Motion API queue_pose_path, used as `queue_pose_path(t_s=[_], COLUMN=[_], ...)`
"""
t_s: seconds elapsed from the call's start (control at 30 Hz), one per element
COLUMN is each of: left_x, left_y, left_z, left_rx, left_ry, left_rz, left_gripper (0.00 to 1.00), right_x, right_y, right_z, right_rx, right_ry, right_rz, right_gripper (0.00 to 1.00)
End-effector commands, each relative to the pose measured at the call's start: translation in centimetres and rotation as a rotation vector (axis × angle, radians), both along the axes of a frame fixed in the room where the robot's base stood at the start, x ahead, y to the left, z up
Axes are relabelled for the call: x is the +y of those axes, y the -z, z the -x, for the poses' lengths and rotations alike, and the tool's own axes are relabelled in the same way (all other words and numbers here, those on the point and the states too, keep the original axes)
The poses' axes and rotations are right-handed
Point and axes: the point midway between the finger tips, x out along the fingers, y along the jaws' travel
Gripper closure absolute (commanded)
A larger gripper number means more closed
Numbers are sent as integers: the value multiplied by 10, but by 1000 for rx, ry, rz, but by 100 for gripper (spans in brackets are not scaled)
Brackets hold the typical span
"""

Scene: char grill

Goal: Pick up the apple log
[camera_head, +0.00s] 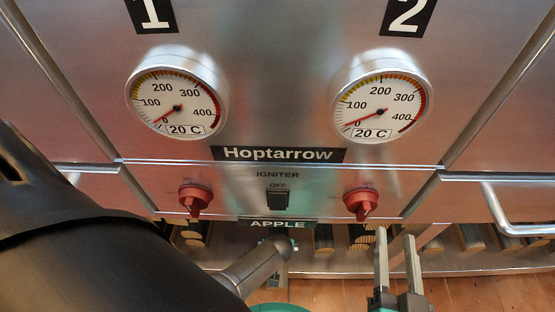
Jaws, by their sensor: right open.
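Several log ends show in the slot below the grill front; the APPLE label (278,224) sits on the edge above them. One log (323,238) is just right of the label, and another log (362,240) is farther right. The spot right under the label is partly hidden by a grey rod-like part, so I cannot tell which log is the apple one. My right gripper (397,262) is open and empty, fingers pointing up, in front of the slot and right of the label. My left gripper is not visible; a large dark arm link fills the lower left.
Above the slot are two red knobs (194,198) (361,203), an igniter switch (278,199) and two round gauges (177,93) (381,95). A metal handle (503,224) sticks out at the right. Wooden floor (325,293) shows below.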

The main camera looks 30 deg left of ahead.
Motion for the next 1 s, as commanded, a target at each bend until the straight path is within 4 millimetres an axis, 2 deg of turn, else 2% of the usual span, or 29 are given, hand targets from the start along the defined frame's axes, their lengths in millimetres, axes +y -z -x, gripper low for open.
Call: queue_pose_path(t_s=[0.37, 1.0], left_x=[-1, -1], left_y=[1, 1], left_z=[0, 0], left_rx=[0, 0], left_ry=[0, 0], left_rz=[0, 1], left_gripper=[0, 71], right_x=[1, 1], right_y=[-2, -2], right_z=[2, 2], right_rx=[-25, -24], right_ry=[2, 2], right_rz=[-17, -17], right_gripper=[50, 50])
